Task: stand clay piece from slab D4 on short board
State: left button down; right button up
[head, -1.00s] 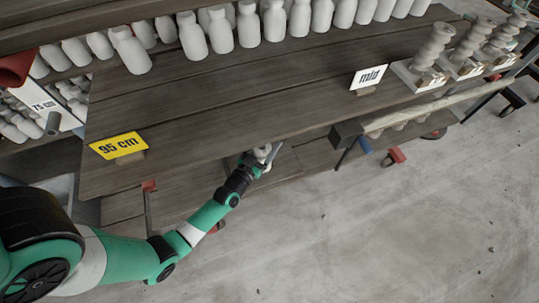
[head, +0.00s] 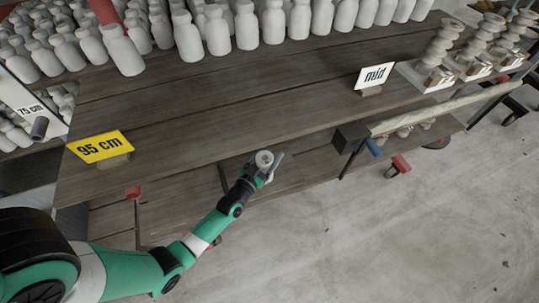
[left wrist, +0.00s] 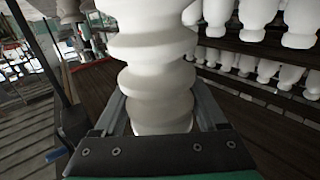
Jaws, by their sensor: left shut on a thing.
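My left gripper (head: 266,172) is shut on a pale, ridged clay piece (head: 264,160), held in front of the shelf's near edge. In the left wrist view the clay piece (left wrist: 155,70) stands between the two fingers (left wrist: 160,115), its ringed body rising past the top of the picture. Several similar ridged clay pieces (head: 443,40) stand on small pale slabs (head: 428,76) at the right end of the upper shelf; their labels are too small to read. I cannot tell which surface is the short board. My right gripper is out of view.
A yellow "95 cm" sign (head: 100,147) and a white "mid" sign (head: 374,76) stand on the dark wooden shelf (head: 230,110). A row of white bottles (head: 215,30) lines its back. The shelf between signs is clear. A lower shelf (head: 310,165) lies beneath.

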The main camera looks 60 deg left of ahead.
pick_arm(q)
grip_release()
jog(key=shift+s+r+p, duration=0.15)
jog(key=shift+r+p, duration=0.05)
jog(key=shift+p, duration=0.15)
jog(key=p+v, duration=0.4)
jog(key=v, duration=0.7)
jog(key=shift+s+d, duration=0.2)
jog(key=shift+s, duration=0.15)
